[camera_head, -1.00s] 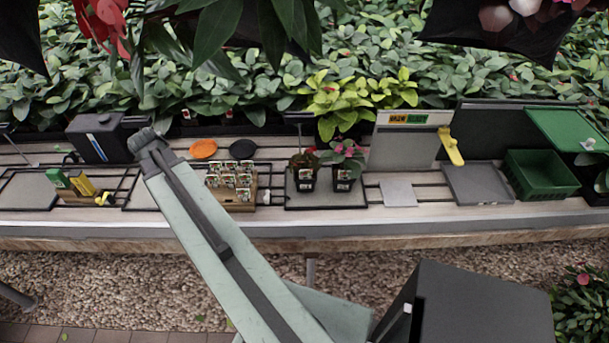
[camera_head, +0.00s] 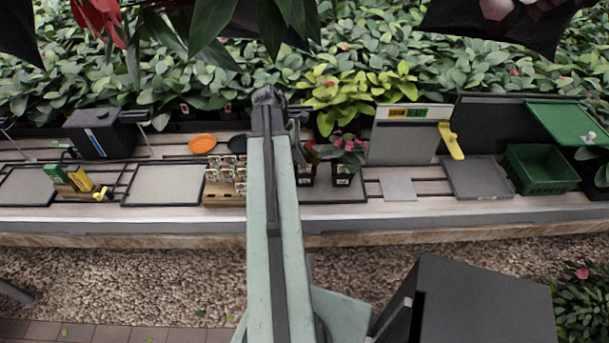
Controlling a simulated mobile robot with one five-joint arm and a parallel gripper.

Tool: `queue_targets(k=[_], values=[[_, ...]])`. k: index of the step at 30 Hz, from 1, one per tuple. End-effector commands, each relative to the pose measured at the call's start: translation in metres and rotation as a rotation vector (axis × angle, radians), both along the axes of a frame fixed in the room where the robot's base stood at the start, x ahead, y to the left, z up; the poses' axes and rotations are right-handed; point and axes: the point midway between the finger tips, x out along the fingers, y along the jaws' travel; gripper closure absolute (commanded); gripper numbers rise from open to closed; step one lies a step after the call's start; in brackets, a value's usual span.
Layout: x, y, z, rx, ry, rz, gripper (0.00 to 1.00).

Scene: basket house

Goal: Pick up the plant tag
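Several small white plant tags with printed pictures (camera_head: 226,171) stand in rows in a wooden holder (camera_head: 222,200) on the bench, left of my arm. My arm covers the right side of the holder. I cannot tell which tag the task means. White labels also show on two dark pots: the left pot (camera_head: 305,180) is partly behind my arm, and the right pot (camera_head: 342,180) holds a pink-flowered plant (camera_head: 345,152). My arm rises through the middle of the view. My gripper does not show, and its fingers cannot be seen.
An orange disc (camera_head: 202,143) lies behind the holder. Left are an empty grey tray (camera_head: 165,185), a dark box (camera_head: 98,135) and yellow and green items (camera_head: 80,179). Right are a grey panel (camera_head: 404,143), a grey tray (camera_head: 478,178) and a green crate (camera_head: 541,169).

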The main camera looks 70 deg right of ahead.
Motion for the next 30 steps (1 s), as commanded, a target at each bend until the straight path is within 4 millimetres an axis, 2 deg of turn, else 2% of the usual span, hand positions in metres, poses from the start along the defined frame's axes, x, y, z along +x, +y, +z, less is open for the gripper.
queue_targets(k=[9,17,18,21,30], values=[[-0.010,-0.006,-0.047,-0.001,0.000,0.000,0.69],[-0.013,-0.007,-0.047,-0.001,0.000,0.001,0.69],[-0.013,-0.007,-0.047,-0.001,0.000,0.001,0.72],[-0.013,-0.007,-0.047,-0.001,0.000,0.001,1.00],[-0.013,-0.007,-0.047,-0.001,0.000,0.001,1.00]])
